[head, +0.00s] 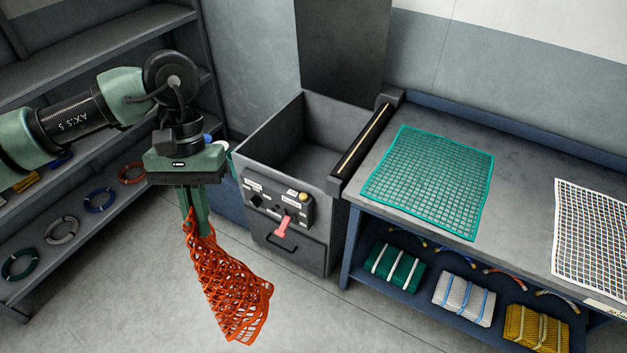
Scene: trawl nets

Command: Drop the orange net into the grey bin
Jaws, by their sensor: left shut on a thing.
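My left gripper (193,212) points down and is shut on the top of the orange net (228,290). The net hangs bunched from the fingers, in the air above the floor, in front and to the left of the grey bin. The grey bin (262,137) stands at the centre with its top open. The part of its inside that I see looks empty. Its front has a panel with a red lever and a handle. My right gripper is not in view.
A workbench (398,110) at the right carries a green net (432,180) and a white multicoloured net (595,235). Folded bundles (394,267) lie on its lower shelf. A shelf rack (60,235) with rope coils stands at the left. The floor in front is clear.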

